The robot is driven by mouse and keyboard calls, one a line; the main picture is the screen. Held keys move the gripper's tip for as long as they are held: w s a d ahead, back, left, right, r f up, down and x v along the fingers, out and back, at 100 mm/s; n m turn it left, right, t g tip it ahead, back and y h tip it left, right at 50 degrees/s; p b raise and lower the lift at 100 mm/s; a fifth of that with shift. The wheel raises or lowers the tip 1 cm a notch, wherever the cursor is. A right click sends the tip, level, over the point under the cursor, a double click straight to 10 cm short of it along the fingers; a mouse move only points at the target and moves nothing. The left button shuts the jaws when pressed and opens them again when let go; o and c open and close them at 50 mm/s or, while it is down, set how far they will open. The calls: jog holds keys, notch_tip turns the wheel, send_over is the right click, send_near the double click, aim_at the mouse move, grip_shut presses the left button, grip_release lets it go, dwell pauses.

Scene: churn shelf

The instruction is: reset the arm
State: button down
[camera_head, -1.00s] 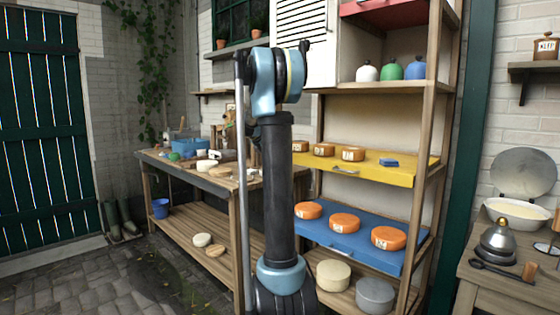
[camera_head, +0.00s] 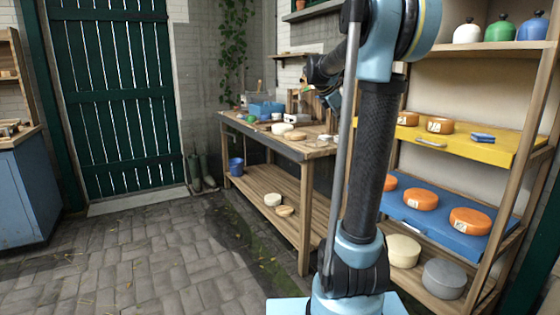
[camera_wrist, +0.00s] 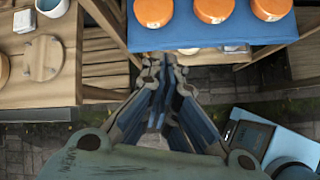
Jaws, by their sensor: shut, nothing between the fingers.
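My arm stands upright in front of the shelf in the head view, bent at its top elbow. My gripper (camera_head: 333,98) is small and partly hidden there, in front of the workbench's right end. In the wrist view my gripper (camera_wrist: 166,72) points toward the edge of a blue shelf board (camera_wrist: 200,40), with its fingers together and nothing seen between them. Orange cheese wheels (camera_wrist: 213,10) stand on that board beyond the fingertips, apart from them.
The wooden workbench (camera_head: 262,137) holds cheeses, a blue box and tools. The rack has a yellow board (camera_head: 500,150) and the blue board (camera_head: 485,236). Pale and grey wheels (camera_head: 443,278) sit below. Paved floor (camera_head: 160,250) is clear at left, before a green door (camera_head: 115,95).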

jog(key=s+a+f+m+y, duration=0.2)
jog(key=s+a+f+m, duration=0.2)
jog(key=s+f, duration=0.5)
jog(key=s+a+f+m+g+y, duration=0.1)
jog(key=s+a+f+m, duration=0.3)
jog(key=s+f+m, duration=0.5)
jog(key=s+a+f+m+y, duration=0.3)
jog(key=s+f+m, duration=0.3)
jog(key=s, duration=1.4)
notch_tip(320, 180, down, 5)
jog(key=shift+s+a+r+m+g+y, duration=0.2)
jog(key=shift+a+m+g+y, duration=0.15)
jog(key=shift+a, duration=0.2)
